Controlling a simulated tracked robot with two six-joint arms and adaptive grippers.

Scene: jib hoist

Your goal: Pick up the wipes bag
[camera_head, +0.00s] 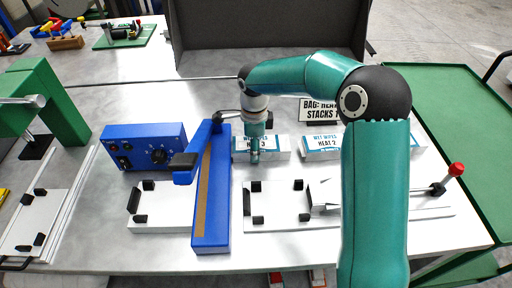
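Two white-and-blue wipes bags lie side by side behind the fixtures. The left one (277,150) has a label ending in 3. The right one (320,148) reads "WET WIPES HEAT 2" and is partly hidden by my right arm. My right gripper (255,156) points down at the left bag and covers part of its label. Its fingers look narrow from here; I cannot tell whether they touch or grip the bag. My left gripper is not in view.
A blue sealer bar (211,200) with a raised handle stands left of the gripper. A blue control box (145,146) is behind it. White fixtures with black stops (276,188) lie in front. A sign (318,110) and dark panel (265,45) stand behind.

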